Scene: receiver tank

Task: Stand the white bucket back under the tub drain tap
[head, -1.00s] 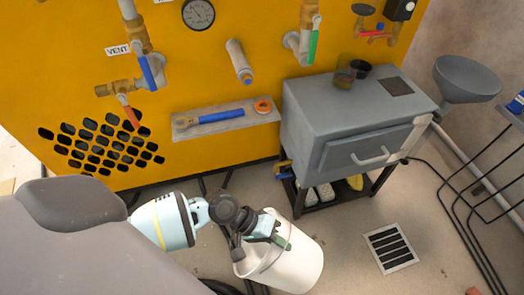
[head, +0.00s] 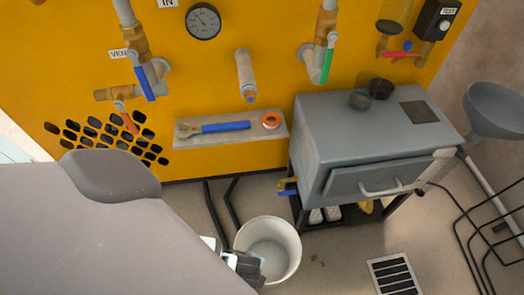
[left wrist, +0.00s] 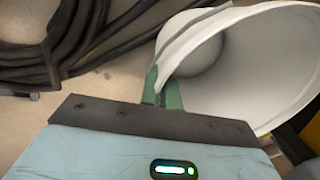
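The white bucket (head: 283,262) is in the lower middle of the head view, its open mouth facing up toward the camera. The left wrist view shows its pale inside (left wrist: 262,62) and rim close up. My left gripper (head: 252,266) is at the bucket's near left rim, its green fingers (left wrist: 165,90) shut on the wall. I cannot tell whether the bottom touches the floor. The drain tap (head: 288,187), brass with a blue handle, is on the left side of the grey tub (head: 345,140). The bucket is left of and nearer than the tap. My right gripper is out of view.
Below the tub, a low shelf (head: 340,216) holds white items and something yellow. A floor grate (head: 394,274) is at the right. Bare floor lies right of the bucket.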

